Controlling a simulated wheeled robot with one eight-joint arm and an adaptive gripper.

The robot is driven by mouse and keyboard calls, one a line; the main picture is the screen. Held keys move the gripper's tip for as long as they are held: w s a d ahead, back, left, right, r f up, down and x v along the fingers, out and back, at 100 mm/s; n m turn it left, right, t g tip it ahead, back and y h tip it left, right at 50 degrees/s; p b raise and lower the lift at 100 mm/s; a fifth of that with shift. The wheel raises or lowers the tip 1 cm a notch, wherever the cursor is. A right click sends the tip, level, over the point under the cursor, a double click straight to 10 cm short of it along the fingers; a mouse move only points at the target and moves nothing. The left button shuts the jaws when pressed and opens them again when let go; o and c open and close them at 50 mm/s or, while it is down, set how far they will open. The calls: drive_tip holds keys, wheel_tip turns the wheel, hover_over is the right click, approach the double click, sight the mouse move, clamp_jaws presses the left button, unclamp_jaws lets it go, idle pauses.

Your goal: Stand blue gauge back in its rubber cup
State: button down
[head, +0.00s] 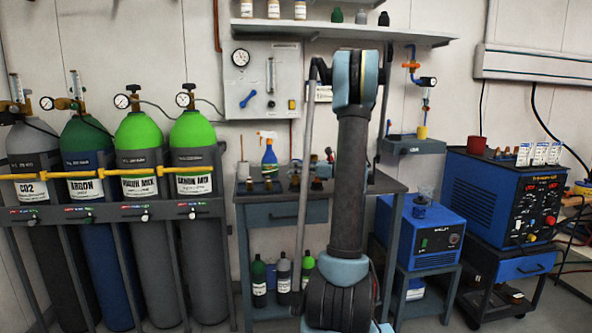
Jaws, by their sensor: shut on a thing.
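My arm stands upright in the middle of the head view and covers part of the workbench (390,184). I cannot make out my gripper; its end seems hidden behind my arm. Several small dark cups with brownish parts stand in a row on the bench, one at the left (268,184) and one close to my arm (317,184). A small bluish and red piece (329,156) shows just left of my arm, too small to tell whether it is the blue gauge. I cannot tell which cup belongs to the gauge.
A spray bottle (269,154) stands at the bench's back left. Gas cylinders (190,150) stand behind a yellow bar at the left. A blue welder (428,238) and a larger blue machine (510,200) stand at the right. Bottles (283,275) stand under the bench.

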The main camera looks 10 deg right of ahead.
drive_tip(key=shift+f, duration=0.25)
drive_tip(key=c, duration=1.7)
unclamp_jaws()
drive_tip(key=shift+v, duration=5.5)
drive_tip(key=shift+r, duration=0.1)
